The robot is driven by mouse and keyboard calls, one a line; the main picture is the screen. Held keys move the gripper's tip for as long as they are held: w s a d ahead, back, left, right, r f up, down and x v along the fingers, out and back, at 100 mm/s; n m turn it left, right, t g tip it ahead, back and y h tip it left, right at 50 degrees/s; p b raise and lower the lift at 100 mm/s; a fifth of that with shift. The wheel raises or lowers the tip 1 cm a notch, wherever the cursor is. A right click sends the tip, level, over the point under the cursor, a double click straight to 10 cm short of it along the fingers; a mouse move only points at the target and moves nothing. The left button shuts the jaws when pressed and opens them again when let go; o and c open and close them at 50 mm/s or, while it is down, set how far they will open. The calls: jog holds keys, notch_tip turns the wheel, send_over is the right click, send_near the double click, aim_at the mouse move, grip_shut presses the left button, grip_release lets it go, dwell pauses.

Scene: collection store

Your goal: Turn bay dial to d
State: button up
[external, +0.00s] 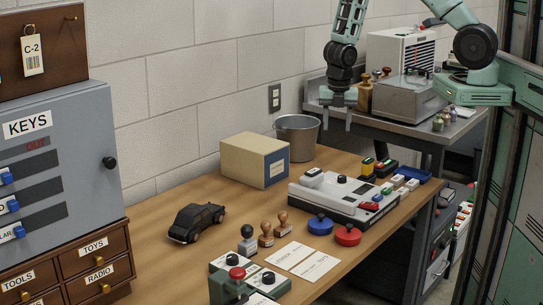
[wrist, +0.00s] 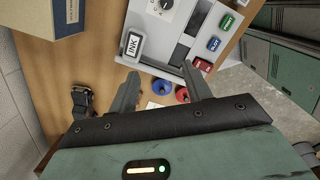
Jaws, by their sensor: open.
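My gripper (external: 338,122) hangs over the back of the wooden table, open and empty. In the wrist view its two fingers (wrist: 160,70) point toward a pale console. That console (external: 335,203) stands on the table below my gripper, with a small black knob (external: 342,179) on top. The knob also shows at the top edge of the wrist view (wrist: 164,4), on a white plate with marks too small to read. I cannot tell which is the bay dial.
A cardboard box (external: 250,161) and a metal bucket (external: 298,138) stand behind the console. A grey key cabinet (external: 60,170) stands left; green lockers (external: 518,190) stand right.

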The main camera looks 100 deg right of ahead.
jog(key=n+p, duration=0.2)
jog(key=p, duration=0.1)
send_over(342, 177)
jog(key=f, duration=0.2)
jog(key=shift+y, duration=0.4)
jog(key=f+b, duration=0.4)
jog(key=f, duration=0.5)
jog(key=f+b, duration=0.5)
jog(key=f, duration=0.4)
jog(key=shift+s+d, duration=0.1)
jog(key=shift+d, duration=0.1)
jog(key=shift+r, duration=0.1)
jog(key=c, duration=1)
